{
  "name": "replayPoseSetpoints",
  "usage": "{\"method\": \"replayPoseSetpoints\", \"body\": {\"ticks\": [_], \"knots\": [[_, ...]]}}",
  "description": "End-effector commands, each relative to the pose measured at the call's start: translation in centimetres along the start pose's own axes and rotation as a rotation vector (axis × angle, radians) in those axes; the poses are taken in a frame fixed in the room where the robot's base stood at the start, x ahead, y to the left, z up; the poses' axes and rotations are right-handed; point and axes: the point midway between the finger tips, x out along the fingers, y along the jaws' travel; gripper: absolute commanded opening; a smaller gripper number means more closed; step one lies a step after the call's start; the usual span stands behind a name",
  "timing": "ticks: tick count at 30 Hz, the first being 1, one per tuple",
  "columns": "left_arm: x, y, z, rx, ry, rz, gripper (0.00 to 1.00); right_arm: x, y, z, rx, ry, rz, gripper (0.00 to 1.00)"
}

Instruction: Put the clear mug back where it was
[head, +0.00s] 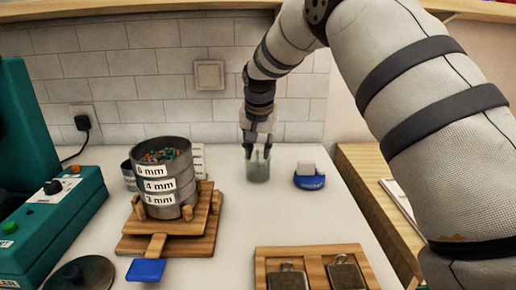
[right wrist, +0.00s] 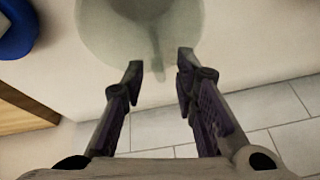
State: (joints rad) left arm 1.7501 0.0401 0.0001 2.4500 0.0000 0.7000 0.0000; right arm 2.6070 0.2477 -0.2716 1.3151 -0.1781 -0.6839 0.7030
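The clear mug (head: 259,170) is a greenish see-through cup standing upright on the white worktop, near the tiled back wall. My right gripper (head: 257,151) comes down from above at the mug's far side, by its rim. In the right wrist view the mug (right wrist: 128,28) fills the top middle, with its handle (right wrist: 158,66) pointing between my fingertips (right wrist: 159,65). The two fingers are apart, with gaps on both sides of the handle. My left gripper is not in view.
A blue holder with a white block (head: 309,181) sits right of the mug. Stacked sieves with beads (head: 165,185) stand on a wooden stand (head: 140,242) to the left. A wooden tray (head: 262,270) with metal pieces lies in front. A teal machine (head: 60,210) is far left.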

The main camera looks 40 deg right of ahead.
Motion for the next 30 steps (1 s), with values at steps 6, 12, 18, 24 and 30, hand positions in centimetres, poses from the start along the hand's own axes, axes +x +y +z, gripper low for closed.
{"method": "replayPoseSetpoints", "body": {"ticks": [6, 12, 18, 24, 30], "knots": [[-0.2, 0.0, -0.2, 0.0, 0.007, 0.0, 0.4, -1.4, -0.1, -0.2, 0.0, 0.003, -0.003, 0.27], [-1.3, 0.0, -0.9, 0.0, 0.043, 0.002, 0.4, -7.1, -0.1, -0.3, 0.001, 0.009, -0.008, 0.27], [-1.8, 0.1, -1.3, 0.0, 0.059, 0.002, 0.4, -11.2, 0.0, -0.2, 0.0, 0.004, -0.004, 0.27], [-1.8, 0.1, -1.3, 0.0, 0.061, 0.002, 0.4, -12.3, 0.0, -0.1, -0.001, 0.001, 0.0, 0.27], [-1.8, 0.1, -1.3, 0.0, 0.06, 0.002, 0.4, -12.2, -0.1, -0.1, -0.001, 0.0, 0.001, 0.27]]}}
